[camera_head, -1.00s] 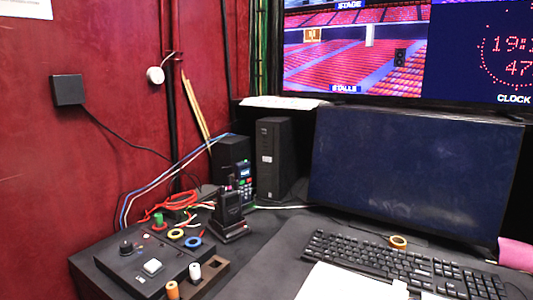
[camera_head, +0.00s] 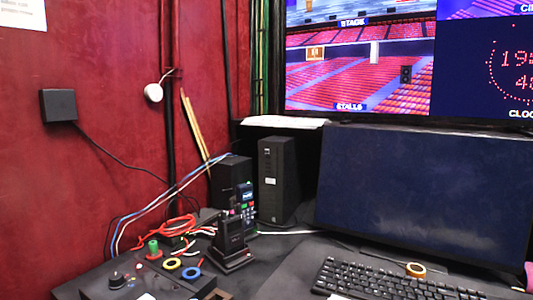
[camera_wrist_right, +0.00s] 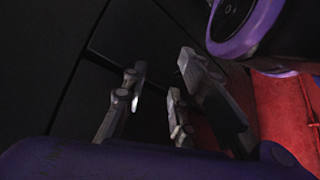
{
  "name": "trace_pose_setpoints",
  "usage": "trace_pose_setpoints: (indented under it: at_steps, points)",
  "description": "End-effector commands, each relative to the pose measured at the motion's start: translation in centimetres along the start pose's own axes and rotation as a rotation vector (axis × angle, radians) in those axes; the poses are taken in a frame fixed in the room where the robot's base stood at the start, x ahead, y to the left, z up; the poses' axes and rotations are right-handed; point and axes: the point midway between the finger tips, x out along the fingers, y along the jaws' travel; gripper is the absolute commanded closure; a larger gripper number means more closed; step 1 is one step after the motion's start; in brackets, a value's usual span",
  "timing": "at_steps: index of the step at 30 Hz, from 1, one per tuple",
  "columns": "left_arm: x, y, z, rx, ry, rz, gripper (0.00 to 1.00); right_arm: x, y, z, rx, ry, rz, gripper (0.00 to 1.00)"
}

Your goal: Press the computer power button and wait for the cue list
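The black computer tower (camera_head: 278,180) stands upright at the back of the desk, with a pale label on its front. I cannot make out its power button at this size. The desk monitor (camera_head: 415,195) to its right has a dark, blank screen. Neither gripper is in the head view. In the right wrist view, my right gripper (camera_wrist_right: 162,66) has its fingers apart with nothing between them. Dark panels lie behind it, and I cannot tell what they are. My left gripper is not in view.
A black box (camera_head: 231,180) and a handheld radio in a dock (camera_head: 231,240) stand left of the tower. A control panel with knobs and tape rolls (camera_head: 172,264) is at lower left. The keyboard (camera_head: 390,283) lies before the monitor. A large wall screen (camera_head: 360,60) hangs above.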

Motion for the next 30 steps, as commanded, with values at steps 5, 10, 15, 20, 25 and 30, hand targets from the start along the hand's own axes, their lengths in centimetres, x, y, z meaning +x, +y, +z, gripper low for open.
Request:
trace_pose_setpoints:
  at_steps: [5,10,15,20,25,30]
  points:
    - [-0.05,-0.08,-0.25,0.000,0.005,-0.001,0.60,-0.06,-0.03,-0.37,0.001,0.007,0.000,1.00]
    - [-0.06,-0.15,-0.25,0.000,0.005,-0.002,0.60,-0.06,-0.04,-0.36,0.001,0.007,0.000,1.00]
    - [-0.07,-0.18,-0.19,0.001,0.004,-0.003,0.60,-0.04,-0.06,-0.24,0.001,0.004,-0.001,1.00]
    - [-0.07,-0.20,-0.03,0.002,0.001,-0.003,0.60,0.00,-0.07,0.01,0.001,0.000,-0.001,1.00]
    - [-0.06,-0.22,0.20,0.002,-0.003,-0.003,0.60,0.03,-0.08,0.17,0.001,-0.003,-0.001,1.00]
    - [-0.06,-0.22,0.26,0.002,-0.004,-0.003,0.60,0.02,-0.07,0.16,0.001,-0.003,-0.001,1.00]
